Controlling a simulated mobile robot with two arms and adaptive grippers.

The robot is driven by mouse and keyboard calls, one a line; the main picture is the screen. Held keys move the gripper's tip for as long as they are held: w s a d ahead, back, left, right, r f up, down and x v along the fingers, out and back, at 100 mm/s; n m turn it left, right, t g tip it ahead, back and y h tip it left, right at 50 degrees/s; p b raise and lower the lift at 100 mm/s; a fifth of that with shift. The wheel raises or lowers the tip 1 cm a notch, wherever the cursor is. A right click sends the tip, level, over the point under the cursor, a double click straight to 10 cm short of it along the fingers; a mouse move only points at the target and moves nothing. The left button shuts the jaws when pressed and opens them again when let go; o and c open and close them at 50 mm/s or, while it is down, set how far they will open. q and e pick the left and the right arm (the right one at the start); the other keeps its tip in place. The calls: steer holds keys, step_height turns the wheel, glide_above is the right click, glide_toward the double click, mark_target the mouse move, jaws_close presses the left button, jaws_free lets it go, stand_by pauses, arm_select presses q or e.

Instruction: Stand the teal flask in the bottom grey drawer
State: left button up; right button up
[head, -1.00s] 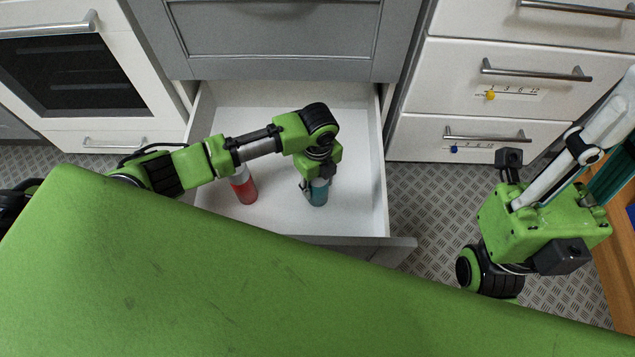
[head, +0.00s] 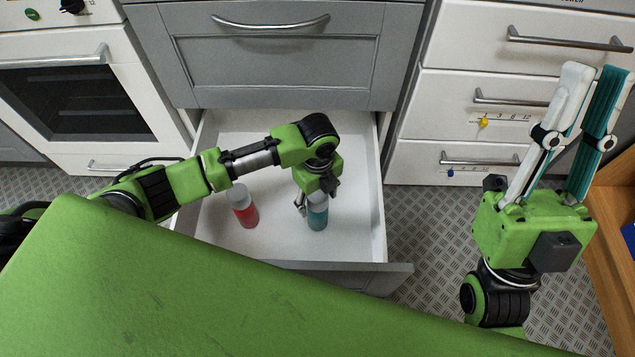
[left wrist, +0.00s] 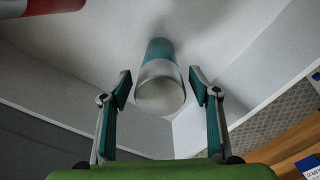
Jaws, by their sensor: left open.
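The teal flask (head: 317,218) stands upright in the open bottom grey drawer (head: 372,190), toward its front right. Its light top faces up, and it also shows in the left wrist view (left wrist: 161,48). My left gripper (head: 310,203) is above it, pointing down. In the left wrist view its open fingers (left wrist: 160,86) are either side of the flask top, with gaps showing on both sides. My right gripper (head: 590,72) is empty and raised at the right, away from the drawer, its white and teal fingers apart and pointing up.
A red flask (head: 246,213) with a light top stands in the drawer left of the teal one. White drawers (head: 455,150) are at the right, an oven (head: 70,100) at the left. A green surface (head: 200,290) fills the foreground. The drawer's back is clear.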

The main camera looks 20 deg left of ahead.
arm_select(q)
step_height(320, 180, up, 3)
steer(key=shift+r+p, duration=0.1)
steer(key=shift+p, duration=0.45)
step_height(320, 180, up, 3)
steer(key=shift+f+p, duration=0.2)
steer(key=shift+p, duration=0.35)
steer(key=shift+r, duration=0.2)
steer(key=w+d+r+n+t+h, duration=0.1)
steer(key=d+n+t+h, duration=0.15)
steer(key=d, duration=0.35)
steer(key=d+r+n+t+h, duration=0.1)
steer(key=d+r+h, duration=0.15)
steer(key=d, duration=0.45)
step_height(320, 180, up, 35)
steer(key=n+t+h, duration=0.1)
steer(key=n+t, duration=1.8)
glide_above(318, 194)
steer(key=s, duration=0.2)
steer(key=shift+w+d, duration=0.2)
steer(key=shift+d, duration=0.15)
arm_select(e)
steer(key=w+a+f+g+h, duration=0.1)
steer(key=w+f+g+h, duration=0.1)
steer(key=w+f+g, duration=0.4)
steer(key=w+f, duration=0.3)
steer(key=shift+w+a+g, duration=0.3)
steer(key=shift+w+g, duration=0.1)
